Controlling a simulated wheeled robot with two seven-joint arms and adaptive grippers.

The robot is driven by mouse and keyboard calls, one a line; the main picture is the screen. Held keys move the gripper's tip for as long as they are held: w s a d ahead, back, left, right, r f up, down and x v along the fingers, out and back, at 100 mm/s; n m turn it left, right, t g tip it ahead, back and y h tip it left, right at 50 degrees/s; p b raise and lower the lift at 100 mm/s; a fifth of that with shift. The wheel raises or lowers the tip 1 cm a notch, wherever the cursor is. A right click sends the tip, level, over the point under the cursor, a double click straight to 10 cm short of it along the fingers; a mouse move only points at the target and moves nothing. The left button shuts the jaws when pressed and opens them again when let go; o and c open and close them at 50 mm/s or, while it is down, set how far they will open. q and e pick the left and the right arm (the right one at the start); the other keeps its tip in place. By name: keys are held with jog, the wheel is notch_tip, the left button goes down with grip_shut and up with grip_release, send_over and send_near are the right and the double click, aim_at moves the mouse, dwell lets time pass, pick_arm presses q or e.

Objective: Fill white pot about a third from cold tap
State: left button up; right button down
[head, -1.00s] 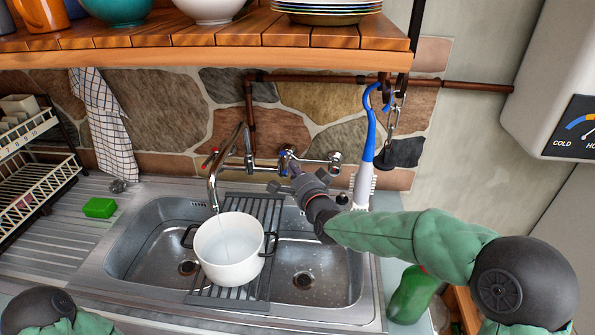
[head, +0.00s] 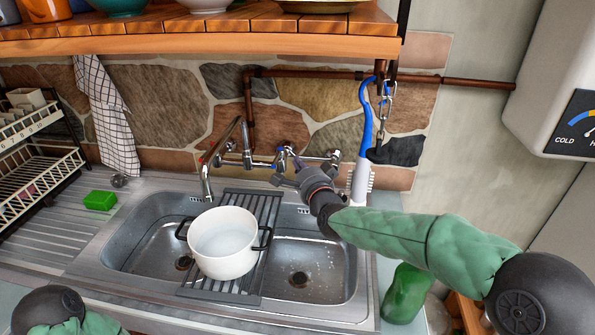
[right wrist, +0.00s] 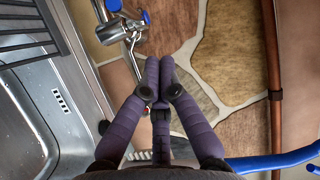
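The white pot (head: 223,262) with dark handles stands upright on a slatted rack across the sink, under the tap spout (head: 205,178). Pale water shows inside it; its exact depth is hard to tell. No stream shows between spout and pot. The cold tap, marked blue (head: 282,152), is on the wall behind the sink; its blue parts also show in the right wrist view (right wrist: 144,17). My right gripper (head: 294,166) is beside the cold tap. In the right wrist view its purple fingers (right wrist: 160,62) are together with nothing visible between them. My left gripper is out of view.
The slatted rack (head: 240,284) lies between two sink basins (head: 318,262). A blue-handled brush (head: 364,130) and chain hang right of the taps. A green sponge (head: 100,200) and dish rack (head: 40,160) are left. A wooden shelf (head: 200,42) overhangs the taps.

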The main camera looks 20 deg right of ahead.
jog(key=s+a+p, duration=0.2)
jog(key=s, duration=0.7)
jog(key=shift+s+r, duration=0.2)
jog(key=shift+s, duration=0.2)
dwell(0.7)
